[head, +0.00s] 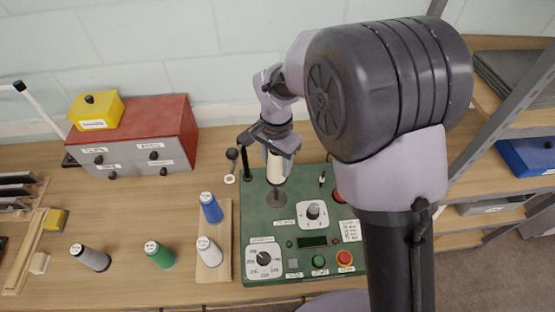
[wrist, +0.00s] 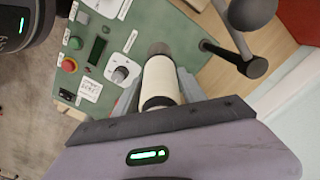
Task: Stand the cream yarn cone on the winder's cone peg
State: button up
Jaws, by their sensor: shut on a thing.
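The cream yarn cone (head: 276,168) is upright in my gripper (head: 275,150), above the green winder panel (head: 260,215). A dark round base (head: 277,197) on the winder sits directly below the cone. In the wrist view the cream cone (wrist: 160,80) lies between the jaws of my gripper (wrist: 158,95), with its far end over a dark round part (wrist: 160,49). The peg itself is hidden, and I cannot tell whether the cone touches the base.
A blue cone (head: 211,208) and a white cone (head: 209,252) stand on a wooden board left of the winder. Green (head: 159,254) and grey (head: 90,257) cones stand further left. A black post with a ball-ended arm (head: 245,160) rises near the winder's back left corner.

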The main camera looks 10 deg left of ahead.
jog(key=shift+s+f, duration=0.2)
jog(key=shift+f, duration=0.15)
notch_tip(320, 180, down, 10)
jog(key=b, duration=0.8)
jog(key=shift+w, duration=0.15)
jog(key=shift+f+b, duration=0.7)
jog(key=o, duration=1.5)
jog(key=shift+c, duration=0.2)
